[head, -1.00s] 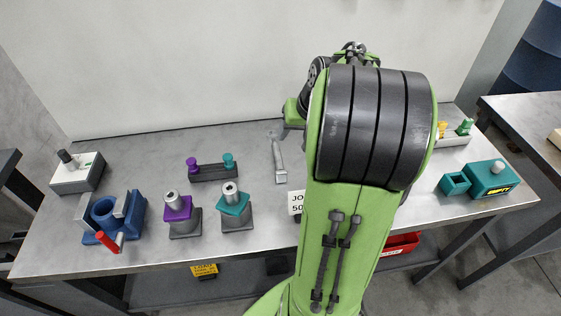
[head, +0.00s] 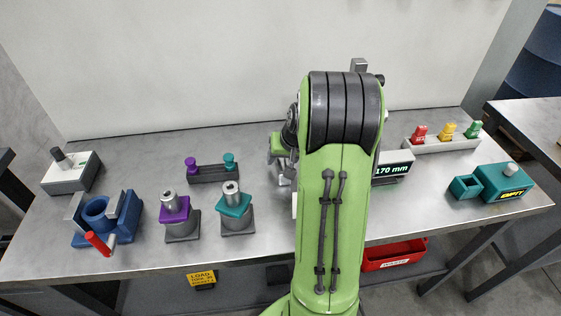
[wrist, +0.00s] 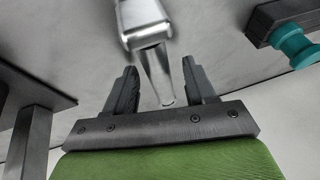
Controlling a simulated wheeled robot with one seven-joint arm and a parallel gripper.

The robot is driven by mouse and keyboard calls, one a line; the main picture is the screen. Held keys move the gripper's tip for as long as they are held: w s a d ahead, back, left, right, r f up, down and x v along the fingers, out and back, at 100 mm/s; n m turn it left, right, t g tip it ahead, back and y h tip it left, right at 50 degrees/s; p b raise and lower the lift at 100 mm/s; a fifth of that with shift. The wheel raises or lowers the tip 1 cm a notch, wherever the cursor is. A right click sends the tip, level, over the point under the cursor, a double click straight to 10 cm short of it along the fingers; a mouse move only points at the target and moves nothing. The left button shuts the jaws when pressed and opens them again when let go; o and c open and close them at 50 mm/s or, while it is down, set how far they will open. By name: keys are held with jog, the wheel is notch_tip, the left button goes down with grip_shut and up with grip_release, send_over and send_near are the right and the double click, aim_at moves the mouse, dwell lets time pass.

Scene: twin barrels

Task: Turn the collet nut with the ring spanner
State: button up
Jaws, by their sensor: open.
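A bare-metal tool (wrist: 153,70), which looks like the spanner, shows in the wrist view with its narrow part between my gripper's fingers. My gripper (wrist: 159,66) is open, with a finger on each side of it; I cannot tell whether either finger touches it. In the head view my arm hides most of the gripper and tool. A purple-topped holder (head: 175,205) and a teal-topped holder (head: 236,204) stand left of my arm, each with a metal cylinder on top. I cannot tell which carries the collet nut.
A dark rack with purple and teal knobs (head: 211,173) stands behind the holders. A blue fixture with a red handle (head: 108,219) and a white box (head: 70,173) are at left. A 170 mm display (head: 392,169) and a teal box marked EMPTY (head: 503,185) are at right.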

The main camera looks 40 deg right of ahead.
jog(key=shift+r, duration=0.15)
jog(key=shift+f, duration=0.25)
dwell(0.3)
grip_shut()
